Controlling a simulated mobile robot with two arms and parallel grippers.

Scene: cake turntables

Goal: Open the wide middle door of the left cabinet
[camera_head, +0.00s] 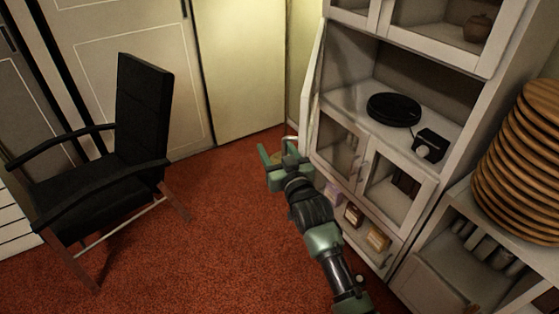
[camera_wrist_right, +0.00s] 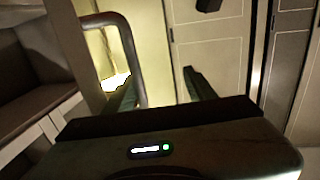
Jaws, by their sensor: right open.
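The left cabinet (camera_head: 384,153) is white, at the right of the head view. Its wide middle door (camera_head: 313,82) stands swung out at the left side, seen nearly edge-on, and the middle compartment is exposed. The door's handle (camera_head: 291,139) is a bar partly hidden by my right gripper; in the right wrist view the handle (camera_wrist_right: 128,50) is a large grey loop. My right gripper (camera_head: 270,157) is open at the door's lower outer edge. In the right wrist view its left finger (camera_wrist_right: 127,97) overlaps the loop; I cannot tell whether they touch. My left gripper is out of view.
A black disc (camera_head: 394,109) and a small dark box (camera_head: 431,146) sit in the open compartment. Glass doors (camera_head: 338,143) are below. A black chair (camera_head: 140,130) stands at left. Stacked wooden discs (camera_head: 522,160) are at right. Red carpet (camera_head: 215,235) between is clear.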

